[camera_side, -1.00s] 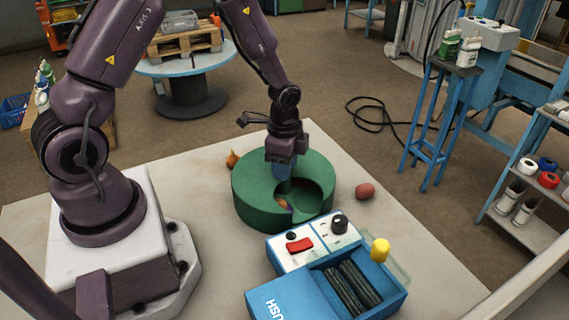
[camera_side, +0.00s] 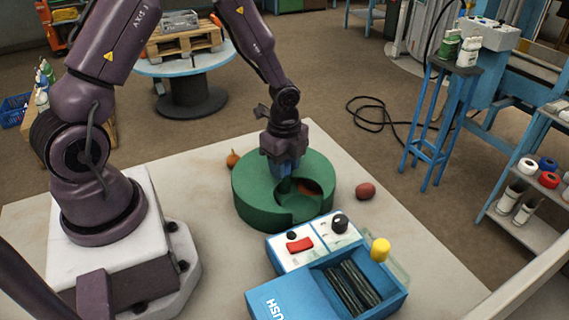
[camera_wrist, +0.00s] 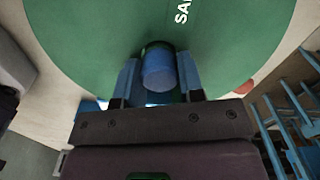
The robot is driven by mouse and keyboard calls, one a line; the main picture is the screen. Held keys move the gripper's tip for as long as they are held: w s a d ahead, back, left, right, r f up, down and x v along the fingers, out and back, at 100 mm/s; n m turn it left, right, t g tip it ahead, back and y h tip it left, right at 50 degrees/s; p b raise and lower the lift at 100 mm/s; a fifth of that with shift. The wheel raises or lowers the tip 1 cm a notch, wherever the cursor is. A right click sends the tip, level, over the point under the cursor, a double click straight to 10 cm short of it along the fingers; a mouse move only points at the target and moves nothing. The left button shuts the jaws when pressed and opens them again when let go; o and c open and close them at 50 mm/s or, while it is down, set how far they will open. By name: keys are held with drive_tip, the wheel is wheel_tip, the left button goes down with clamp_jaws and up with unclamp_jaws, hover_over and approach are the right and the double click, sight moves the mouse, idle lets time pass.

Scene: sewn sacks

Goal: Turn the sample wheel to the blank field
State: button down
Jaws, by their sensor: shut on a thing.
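The sample wheel is a round green drum (camera_side: 255,203) on the pale table. Its front has a cut-out opening, with a reddish patch (camera_side: 310,187) showing inside. My gripper (camera_side: 285,170) points down at the middle of the drum. In the wrist view my gripper (camera_wrist: 159,80) has its two blue fingers shut on a blue round knob (camera_wrist: 159,70) that stands up from the green top (camera_wrist: 95,40). White letters, partly cut off, show on the green top in that view. What lies deeper in the opening is hidden.
A blue and white machine (camera_side: 330,268) with a red switch, a black knob and a yellow knob stands close in front of the drum. A reddish-brown potato-like thing (camera_side: 365,191) lies to its right. A small onion-like thing (camera_side: 233,159) lies behind it.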

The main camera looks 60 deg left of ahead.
drive_tip(key=shift+a+m, duration=0.1)
drive_tip(key=shift+m, duration=0.5)
idle(0.3)
drive_tip(key=c, duration=0.7)
unclamp_jaws()
drive_tip(key=shift+c, duration=0.2)
wheel_tip(320, 180, up, 13)
